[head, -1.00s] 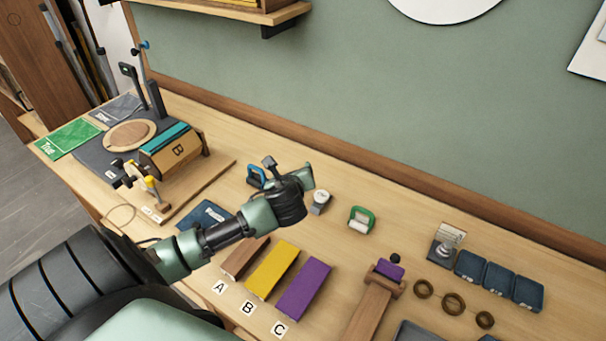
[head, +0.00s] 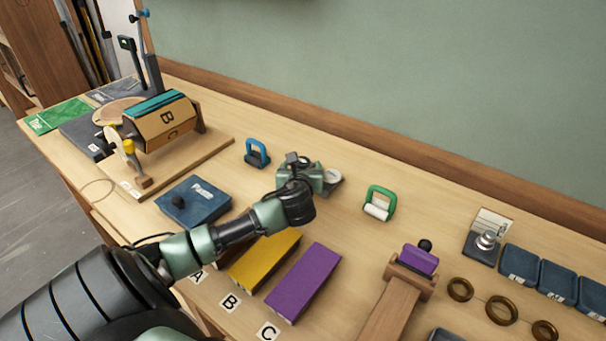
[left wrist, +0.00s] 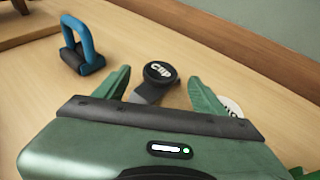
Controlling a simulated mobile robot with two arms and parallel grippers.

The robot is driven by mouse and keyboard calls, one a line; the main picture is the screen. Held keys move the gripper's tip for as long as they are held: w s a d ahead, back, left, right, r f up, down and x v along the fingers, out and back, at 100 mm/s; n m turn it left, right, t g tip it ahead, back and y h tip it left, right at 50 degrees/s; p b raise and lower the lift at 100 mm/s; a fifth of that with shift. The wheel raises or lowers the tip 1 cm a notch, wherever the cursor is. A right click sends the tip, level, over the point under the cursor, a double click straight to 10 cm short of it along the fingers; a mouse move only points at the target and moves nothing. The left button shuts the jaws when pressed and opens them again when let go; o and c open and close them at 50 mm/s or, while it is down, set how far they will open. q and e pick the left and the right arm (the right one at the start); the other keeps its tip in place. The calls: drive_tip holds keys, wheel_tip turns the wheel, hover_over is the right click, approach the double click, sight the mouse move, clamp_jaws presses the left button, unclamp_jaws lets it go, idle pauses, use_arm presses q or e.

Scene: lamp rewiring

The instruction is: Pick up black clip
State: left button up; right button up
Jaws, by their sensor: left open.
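The black clip (left wrist: 158,74) is a small dark piece with a round top bearing white lettering, seen in the left wrist view. It lies on the bench between the spread fingers of my left gripper (left wrist: 160,82). I see no finger closed on it. In the head view my left gripper (head: 303,174) is over the middle of the bench, and its own body appears to hide the clip there. My right gripper is not in view.
A blue-handled piece (head: 257,153) stands left of the gripper; it also shows in the left wrist view (left wrist: 82,48). A white-faced round piece (head: 332,175) is close on the right. A green-handled piece (head: 379,203) stands farther right. Yellow (head: 262,262) and purple (head: 303,282) blocks lie in front.

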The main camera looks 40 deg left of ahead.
sight(302, 158)
use_arm(q)
drive_tip(key=shift+x, duration=0.85)
drive_tip(key=shift+p+x, duration=0.3)
drive_tip(key=shift+x, duration=2.5)
drive_tip(key=shift+r, duration=0.1)
drive_tip(key=c, duration=1.4)
